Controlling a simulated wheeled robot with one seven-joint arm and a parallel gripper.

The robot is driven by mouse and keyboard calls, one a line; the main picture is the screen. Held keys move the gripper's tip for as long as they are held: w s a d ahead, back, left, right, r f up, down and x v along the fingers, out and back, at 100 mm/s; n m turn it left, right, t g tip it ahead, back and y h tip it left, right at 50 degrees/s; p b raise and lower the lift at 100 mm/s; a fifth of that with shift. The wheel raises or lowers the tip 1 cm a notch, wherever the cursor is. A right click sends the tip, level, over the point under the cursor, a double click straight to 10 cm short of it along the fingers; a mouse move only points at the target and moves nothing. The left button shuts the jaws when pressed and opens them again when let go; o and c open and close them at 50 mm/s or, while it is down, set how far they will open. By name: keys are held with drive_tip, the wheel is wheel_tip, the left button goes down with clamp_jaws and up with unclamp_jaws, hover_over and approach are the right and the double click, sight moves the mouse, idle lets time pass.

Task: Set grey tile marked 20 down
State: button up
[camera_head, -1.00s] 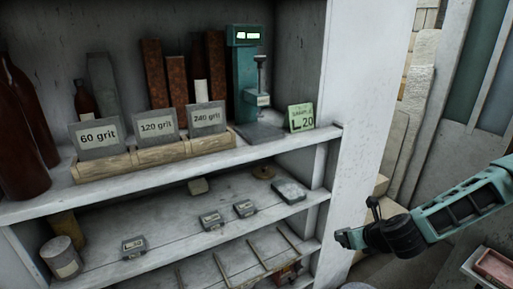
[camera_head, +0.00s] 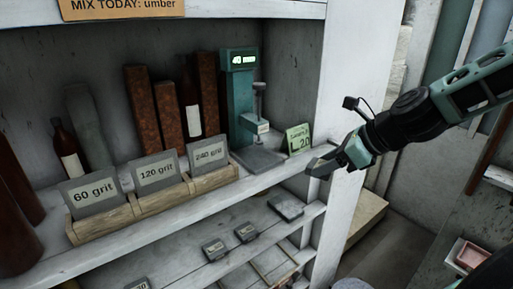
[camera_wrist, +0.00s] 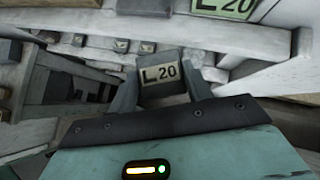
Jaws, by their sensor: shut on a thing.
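A grey tile marked L 20 (camera_wrist: 163,88) sits between the two fingers of my gripper (camera_head: 325,163). Its pale label faces the wrist camera. My gripper is shut on it. In the head view my gripper is beside the right end of the upper shelf board, near its front edge, and the tile cannot be told apart from the fingers. A green card reading L 20 (camera_head: 299,139) leans at the right end of that board; it also shows in the wrist view (camera_wrist: 226,8). A teal gauge (camera_head: 242,110) with a lit display and a flat grey base stands left of the card.
A wooden rack (camera_head: 157,197) holds grey tiles labelled 60, 120 and 240 grit. Bottles and brown blocks stand behind it. Small labelled grey tiles (camera_head: 213,249) lie on the lower shelf (camera_head: 183,267). A white shelf upright (camera_head: 338,95) is close to my gripper.

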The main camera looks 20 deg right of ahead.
sight(262, 142)
drive_tip(key=w+a, duration=0.5)
drive_tip(key=w, duration=0.2)
drive_tip(key=w+a+p, duration=0.1)
drive_tip(key=w+a, duration=0.2)
drive_tip(key=shift+w+a, duration=0.15)
drive_tip(key=shift+a, duration=0.15)
drive_tip(key=w+a, duration=0.1)
drive_tip(key=w+a+p, duration=0.1)
drive_tip(key=shift+w+a+r, duration=0.1)
drive_tip(key=shift+w+a, duration=0.1)
drive_tip(key=shift+w, duration=0.1)
drive_tip(key=shift+p, duration=0.65)
drive_tip(key=shift+f, duration=0.45)
drive_tip(key=shift+f, duration=0.1)
drive_tip(key=o, duration=1.2)
drive_tip(key=shift+d, duration=0.1)
drive_tip(key=shift+c, duration=0.2)
